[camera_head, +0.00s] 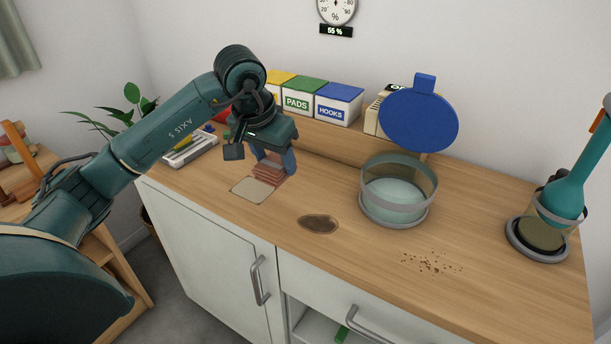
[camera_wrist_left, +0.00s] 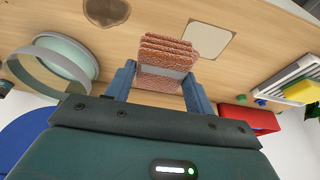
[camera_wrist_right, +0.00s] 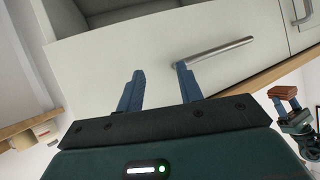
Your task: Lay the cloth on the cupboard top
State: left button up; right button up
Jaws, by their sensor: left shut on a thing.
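The cloth (camera_head: 268,174), a reddish-brown folded stack of layers, is held between the fingers of my left gripper (camera_head: 274,160). It also shows in the left wrist view (camera_wrist_left: 168,50), with a pale band across it, and small in the right wrist view (camera_wrist_right: 283,91). It is over the left part of the wooden cupboard top (camera_head: 465,215), beside a beige square (camera_head: 251,189); I cannot tell whether it touches the surface. My right gripper (camera_wrist_right: 160,70) is open and empty in front of the pale cupboard front, near a drawer handle (camera_wrist_right: 213,52).
A dark stain (camera_head: 318,224) and scattered crumbs (camera_head: 432,263) mark the top. Labelled boxes (camera_head: 338,104) line the back; a tray (camera_head: 190,149) lies at left.

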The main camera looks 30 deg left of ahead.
aim_at(271, 165)
pick_arm(q)
jog(key=f, duration=0.3)
jog(key=shift+s, duration=0.2)
jog(key=shift+w+f, duration=0.1)
jog(key=shift+f, duration=2.2)
jog(key=shift+f, duration=0.2)
jog(key=o, duration=1)
jog(key=shift+r, duration=0.15)
jog(key=shift+r, duration=0.25)
jog(key=v, duration=1.1)
jog(key=shift+r, duration=0.3)
